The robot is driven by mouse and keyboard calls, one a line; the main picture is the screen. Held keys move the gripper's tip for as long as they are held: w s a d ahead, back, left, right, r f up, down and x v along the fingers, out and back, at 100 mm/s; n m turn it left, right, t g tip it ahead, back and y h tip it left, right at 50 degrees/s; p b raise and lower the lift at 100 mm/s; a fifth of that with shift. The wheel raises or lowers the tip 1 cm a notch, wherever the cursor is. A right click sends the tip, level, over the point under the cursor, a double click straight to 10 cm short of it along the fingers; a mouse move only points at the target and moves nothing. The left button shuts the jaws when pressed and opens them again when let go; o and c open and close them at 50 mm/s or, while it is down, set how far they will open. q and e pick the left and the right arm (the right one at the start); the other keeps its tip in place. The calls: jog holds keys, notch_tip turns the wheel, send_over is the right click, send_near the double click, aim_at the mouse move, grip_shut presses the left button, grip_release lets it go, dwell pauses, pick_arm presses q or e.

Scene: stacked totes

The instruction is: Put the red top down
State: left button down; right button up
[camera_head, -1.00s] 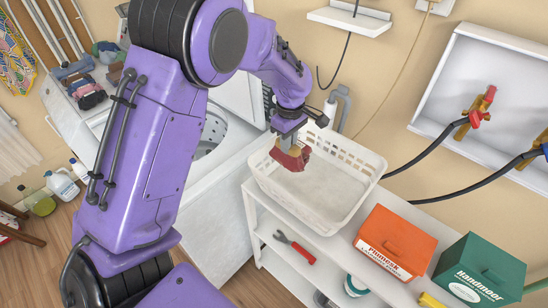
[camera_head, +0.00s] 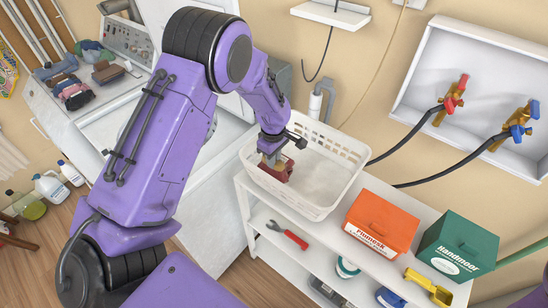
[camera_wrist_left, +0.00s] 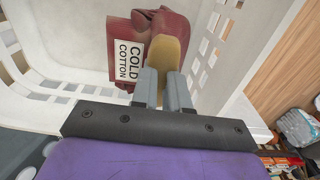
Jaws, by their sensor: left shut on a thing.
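The red top (camera_head: 284,172) is a dark red folded garment held in my left gripper (camera_head: 272,160), inside the white basket (camera_head: 334,181) near its left side. In the left wrist view the red top (camera_wrist_left: 186,25) hangs at the fingertips of my left gripper (camera_wrist_left: 162,85). It carries a white tag (camera_wrist_left: 132,48) reading "COLD COTTON". A tan piece shows between the fingers. The gripper is shut on the top. I cannot tell whether the top touches the basket floor. My right gripper is not in view.
The basket stands on a white shelf unit (camera_head: 329,243) beside an orange box (camera_head: 383,222) and a green box (camera_head: 460,246). Folded clothes (camera_head: 68,88) lie on a white machine at the left. Red and blue taps sit in a wall recess (camera_head: 470,80). The basket's right part is empty.

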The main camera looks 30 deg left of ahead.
pick_arm(q)
jog(key=shift+w+a+f, duration=0.1)
jog(key=shift+w+f, duration=0.1)
jog(key=shift+f, duration=0.2)
jog(key=c, duration=1.1)
grip_release()
jog(key=shift+s+r, duration=0.1)
jog(key=shift+s, duration=0.05)
jog(key=shift+r, duration=0.1)
notch_tip(320, 180, up, 13)
jog(key=b, duration=0.3)
